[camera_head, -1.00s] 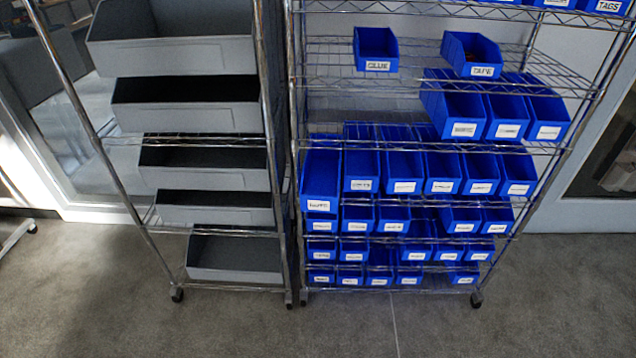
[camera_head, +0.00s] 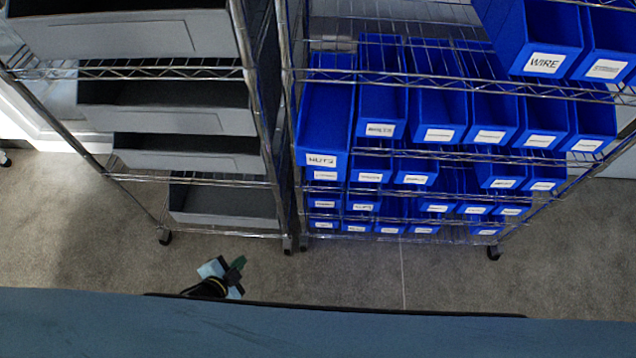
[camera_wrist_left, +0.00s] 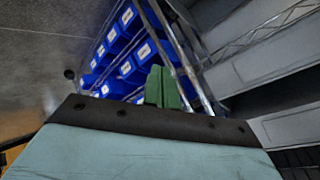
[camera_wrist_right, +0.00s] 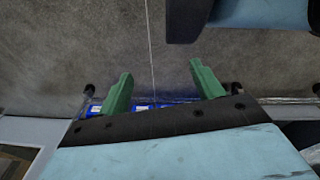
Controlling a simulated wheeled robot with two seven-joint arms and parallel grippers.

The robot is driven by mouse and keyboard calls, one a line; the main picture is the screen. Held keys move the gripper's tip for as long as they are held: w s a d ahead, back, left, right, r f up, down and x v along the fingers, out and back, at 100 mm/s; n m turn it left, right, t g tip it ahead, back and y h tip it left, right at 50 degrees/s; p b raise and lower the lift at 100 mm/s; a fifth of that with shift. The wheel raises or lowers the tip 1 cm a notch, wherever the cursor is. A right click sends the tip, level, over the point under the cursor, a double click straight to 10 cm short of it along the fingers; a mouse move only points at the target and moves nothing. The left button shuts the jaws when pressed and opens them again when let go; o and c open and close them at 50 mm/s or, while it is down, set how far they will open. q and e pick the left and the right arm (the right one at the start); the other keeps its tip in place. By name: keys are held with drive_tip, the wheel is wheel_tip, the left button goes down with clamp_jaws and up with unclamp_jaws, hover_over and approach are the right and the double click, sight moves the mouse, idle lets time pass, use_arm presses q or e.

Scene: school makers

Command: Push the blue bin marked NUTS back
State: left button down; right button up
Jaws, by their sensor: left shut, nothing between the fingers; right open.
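The blue bin marked NUTS (camera_head: 322,160) stands at the left end of a shelf row in the head view. Its labelled front juts out farther than the bins beside it, over the shelf's front edge. My left gripper (camera_head: 238,262) is low, in front of the racks and below and left of the bin, not touching it. Its green fingers are together and empty; they also show in the left wrist view (camera_wrist_left: 163,88). My right gripper (camera_wrist_right: 160,88) is open and empty in the right wrist view, its green fingers wide apart above the floor. It is out of the head view.
A chrome wire rack (camera_head: 288,130) holds several rows of labelled blue bins, including one marked WIRE (camera_head: 545,62). A rack with grey bins (camera_head: 222,205) stands close on the left. Grey carpet (camera_head: 450,275) lies clear in front.

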sight(331, 164)
use_arm(q)
drive_tip(key=w+d+r+m+t+h+b, duration=0.25)
drive_tip(key=d+r+m+h+b, duration=0.2)
drive_tip(key=d+r+m, duration=0.35)
drive_tip(key=w+d+r+m+t+h+b, duration=0.1)
drive_tip(key=w+d+r+m+h+b, duration=0.35)
drive_tip(key=r, duration=0.55)
drive_tip(key=shift+m+h, duration=0.4)
drive_tip(key=shift+m, duration=0.45)
drive_tip(key=x, duration=0.7)
drive_tip(key=w+a+x, duration=0.1)
drive_tip(key=x, duration=0.3)
drive_tip(key=shift+w+d+f, duration=0.15)
drive_tip(key=shift+d+f, duration=0.05)
drive_tip(key=shift+f, duration=0.05)
drive_tip(key=shift+w, duration=0.45)
use_arm(e)
drive_tip(key=w+r+t, duration=0.1)
drive_tip(key=w+r, duration=0.3)
drive_tip(key=w, duration=0.6)
